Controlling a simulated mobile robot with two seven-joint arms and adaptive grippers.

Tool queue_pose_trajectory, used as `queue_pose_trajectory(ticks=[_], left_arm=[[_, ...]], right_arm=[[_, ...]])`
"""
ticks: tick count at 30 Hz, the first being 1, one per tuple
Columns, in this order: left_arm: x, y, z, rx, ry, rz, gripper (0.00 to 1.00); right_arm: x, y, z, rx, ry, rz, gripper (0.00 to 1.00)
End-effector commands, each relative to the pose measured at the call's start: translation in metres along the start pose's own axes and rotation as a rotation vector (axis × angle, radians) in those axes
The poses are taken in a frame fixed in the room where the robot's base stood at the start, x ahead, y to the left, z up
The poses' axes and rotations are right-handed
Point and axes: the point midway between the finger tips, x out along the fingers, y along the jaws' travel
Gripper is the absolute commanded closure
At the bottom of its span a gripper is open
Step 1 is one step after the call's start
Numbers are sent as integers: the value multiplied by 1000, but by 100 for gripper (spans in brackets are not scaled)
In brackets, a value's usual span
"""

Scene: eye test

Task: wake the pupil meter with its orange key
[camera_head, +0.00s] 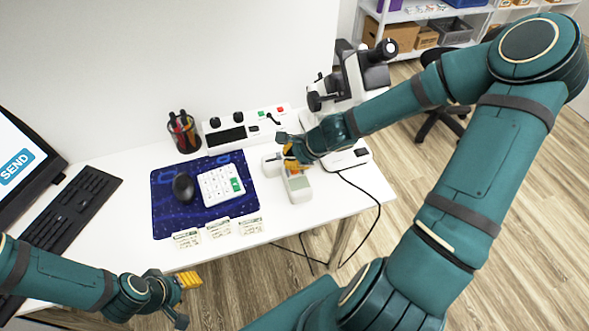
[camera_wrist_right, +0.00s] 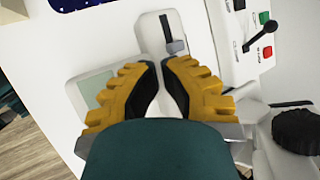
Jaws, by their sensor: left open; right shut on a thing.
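The pupil meter (camera_head: 299,190) is a small white device with a grey-green screen, lying near the table's right front. Its screen (camera_wrist_right: 98,88) shows left of my fingers in the right wrist view. My right gripper (camera_head: 291,160) is over the far end of the meter. In the wrist view its yellow fingers (camera_wrist_right: 161,68) are drawn close together; what is between them is hidden. The orange key cannot be made out clearly; the fingers cover that part of the meter. My left gripper (camera_head: 189,281) is open and empty, off the table's front edge.
A blue mat (camera_head: 165,215) carries a mouse and white keypad (camera_head: 220,185). Several cards stand at the front edge.

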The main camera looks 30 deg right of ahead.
Motion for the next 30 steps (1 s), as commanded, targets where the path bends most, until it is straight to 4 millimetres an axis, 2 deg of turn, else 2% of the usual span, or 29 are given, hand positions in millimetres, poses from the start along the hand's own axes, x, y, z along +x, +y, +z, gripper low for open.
queue_pose_trajectory(ticks=[20, 30], left_arm=[[0, 0, 0, 0, 0, 0, 53], [10, -4, 1, 0, 0, 0, 53]], right_arm=[[0, 0, 0, 0, 0, 0, 100], [8, 4, -4, 0, 0, 0, 100]])
